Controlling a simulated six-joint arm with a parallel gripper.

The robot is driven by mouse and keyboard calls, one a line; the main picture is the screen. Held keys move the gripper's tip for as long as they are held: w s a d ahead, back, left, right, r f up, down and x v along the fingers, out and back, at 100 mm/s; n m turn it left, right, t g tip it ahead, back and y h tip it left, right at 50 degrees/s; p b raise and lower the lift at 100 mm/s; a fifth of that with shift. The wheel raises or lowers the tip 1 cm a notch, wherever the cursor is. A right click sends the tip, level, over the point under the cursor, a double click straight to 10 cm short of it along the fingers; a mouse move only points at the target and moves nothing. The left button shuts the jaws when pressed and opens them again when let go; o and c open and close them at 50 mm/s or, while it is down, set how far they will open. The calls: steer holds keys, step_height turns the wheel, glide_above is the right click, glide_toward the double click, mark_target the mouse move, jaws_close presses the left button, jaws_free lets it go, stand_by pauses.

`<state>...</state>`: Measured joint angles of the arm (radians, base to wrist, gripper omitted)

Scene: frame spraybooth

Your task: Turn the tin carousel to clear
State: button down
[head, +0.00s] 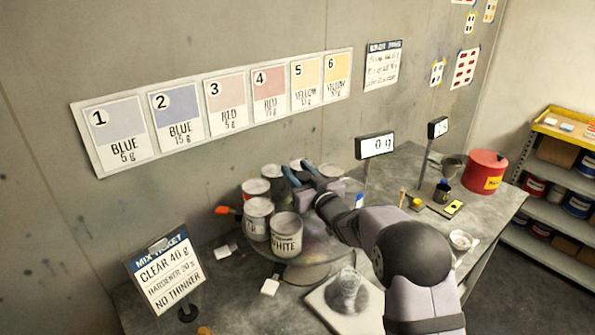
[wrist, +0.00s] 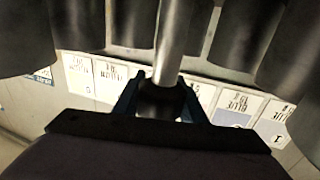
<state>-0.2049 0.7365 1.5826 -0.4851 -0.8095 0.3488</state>
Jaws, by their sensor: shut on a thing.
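The tin carousel (head: 322,250) is a round grey turntable on the bench, with several lidded metal tins around it. The front tin reads WHITE (head: 286,237). A tin (head: 258,220) to its left has a partly hidden label. I cannot read CLEAR on any tin. My gripper (head: 303,175) is above the carousel among the tins. In the wrist view, its blue fingers are shut on a dark knob (wrist: 160,100) at the end of a metal post (wrist: 173,45), with tins around it. My arm hides the carousel's right side.
A mix ticket (head: 163,270) reading CLEAR 40 g stands front left. A cup (head: 348,288) sits on a scale in front of the carousel. A display (head: 375,145) stands behind. A red container (head: 484,171) is at right. An orange-tipped item (head: 225,210) lies left of the tins.

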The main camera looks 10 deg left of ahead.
steer(key=shift+r+y, duration=0.1)
steer(key=shift+y, duration=0.2)
steer(key=n+g+y, duration=0.2)
steer(key=n+g, duration=0.1)
steer(key=s+a+n+g+y+p, duration=0.1)
steer(key=n+g+y, duration=0.1)
steer(key=g+y, duration=0.1)
steer(key=s+n+g+y, duration=0.1)
steer(key=n+g+y, duration=0.1)
steer(key=n+g, duration=0.1)
steer(key=shift+s+a+n+g+y+p, duration=0.2)
steer(key=shift+a+n+g+y+p, duration=0.15)
steer(key=shift+g, duration=0.35)
steer(key=shift+s+a+g, duration=0.1)
steer(key=shift+g, duration=0.2)
steer(key=c, duration=1.1)
jaws_free()
